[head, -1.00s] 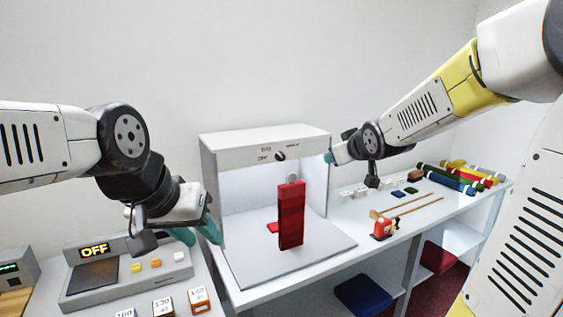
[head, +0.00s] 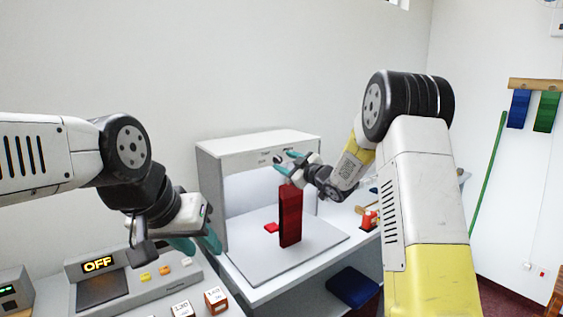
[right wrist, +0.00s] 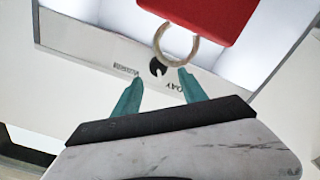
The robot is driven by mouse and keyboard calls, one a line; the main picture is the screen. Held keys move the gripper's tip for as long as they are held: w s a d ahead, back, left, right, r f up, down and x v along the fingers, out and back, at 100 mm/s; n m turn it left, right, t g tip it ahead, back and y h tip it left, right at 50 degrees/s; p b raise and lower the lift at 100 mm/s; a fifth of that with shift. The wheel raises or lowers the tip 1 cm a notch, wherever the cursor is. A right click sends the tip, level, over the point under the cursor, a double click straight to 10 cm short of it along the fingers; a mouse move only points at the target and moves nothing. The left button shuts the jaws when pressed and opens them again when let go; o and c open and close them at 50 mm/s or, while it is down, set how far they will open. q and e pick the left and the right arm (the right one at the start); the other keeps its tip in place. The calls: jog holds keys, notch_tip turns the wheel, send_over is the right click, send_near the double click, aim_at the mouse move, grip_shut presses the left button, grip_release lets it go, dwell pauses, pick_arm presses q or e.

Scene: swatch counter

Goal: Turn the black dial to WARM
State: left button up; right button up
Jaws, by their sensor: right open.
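The black dial (head: 277,158) is on the top front panel of a white light booth (head: 225,152). In the right wrist view the dial (right wrist: 157,68) lies between and beyond the two teal fingertips, with printed labels beside it; one seems to read DAY. I cannot tell where its pointer points. My right gripper (head: 283,161) is open in front of the panel, close to the dial, and partly covers it in the head view; its fingers also show in the right wrist view (right wrist: 158,88). My left gripper (head: 196,242) is open and empty, left of the booth.
A tall red swatch block (head: 291,215) stands in the booth just below my right gripper; its pale ring (right wrist: 176,60) shows near the fingers. A small red piece (head: 271,227) lies beside it. A grey device reading OFF (head: 97,265) and labelled blocks are at lower left.

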aim_at(278, 159)
jog(key=shift+x, duration=1.3)
grip_shut()
jog(key=shift+d+m, duration=0.15)
jog(key=shift+m, duration=0.15)
jog(key=m, duration=0.6)
jog(key=shift+w+d, duration=0.15)
jog(key=shift+d, duration=0.05)
jog(key=m, duration=0.5)
jog(key=shift+w+d+m, duration=0.15)
jog(key=shift+m, duration=0.25)
jog(key=shift+f, duration=0.1)
